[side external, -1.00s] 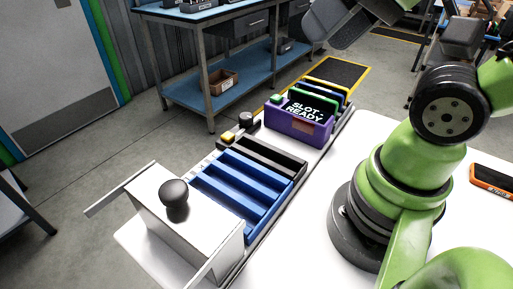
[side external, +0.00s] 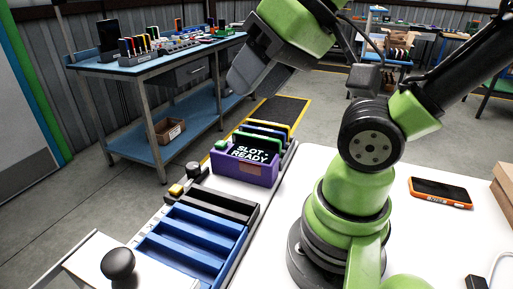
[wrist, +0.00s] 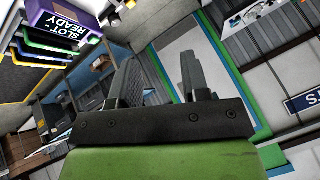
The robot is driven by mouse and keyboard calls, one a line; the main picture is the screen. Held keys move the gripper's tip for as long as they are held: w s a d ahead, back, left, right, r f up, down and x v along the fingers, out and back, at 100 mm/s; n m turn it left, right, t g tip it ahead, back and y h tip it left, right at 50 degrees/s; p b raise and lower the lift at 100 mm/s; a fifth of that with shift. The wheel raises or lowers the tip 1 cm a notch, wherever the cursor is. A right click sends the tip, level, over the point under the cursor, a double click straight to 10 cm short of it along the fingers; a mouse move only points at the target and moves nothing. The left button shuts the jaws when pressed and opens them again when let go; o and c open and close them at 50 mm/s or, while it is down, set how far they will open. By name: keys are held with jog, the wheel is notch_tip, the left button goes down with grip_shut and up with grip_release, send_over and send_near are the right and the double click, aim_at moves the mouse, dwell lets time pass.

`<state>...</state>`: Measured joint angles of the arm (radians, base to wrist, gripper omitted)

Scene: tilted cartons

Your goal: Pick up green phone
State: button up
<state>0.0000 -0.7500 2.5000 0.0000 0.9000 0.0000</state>
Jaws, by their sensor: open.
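A thin green-edged piece (side external: 264,138), which looks like the green phone, stands upright in a purple holder (side external: 246,175) on the long rack. A black face reading "SLOT READY" shows at its front, and its lower part is hidden by the holder. My gripper (side external: 238,88) hangs above and behind the holder, well clear of it. In the wrist view, its two dark fingers (wrist: 158,62) are apart with nothing between them. There the purple holder (wrist: 77,18) shows at the upper left, off to the side of the fingers.
Blue trays (side external: 190,243) and a black tray (side external: 222,203) lie nearer on the rack. A blue and a yellow piece stand behind the green one. An orange-edged phone (side external: 440,192) lies on the white table. A blue-topped bench (side external: 160,62) stands behind.

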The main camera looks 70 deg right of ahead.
jog(key=shift+o, duration=0.3)
jog(key=m+g+h, duration=0.2)
jog(key=m+g, duration=0.5)
jog(key=m, duration=2.5)
send_over(256, 135)
jog(key=f, duration=1.7)
jog(key=shift+s+d, duration=0.2)
jog(key=shift+s, duration=0.05)
notch_tip(256, 135, down, 4)
jog(key=shift+r, duration=0.25)
jog(key=f, duration=0.6)
jog(key=shift+w+a, duration=0.2)
jog(key=shift+a, duration=0.1)
jog(key=shift+r, duration=0.1)
grip_shut()
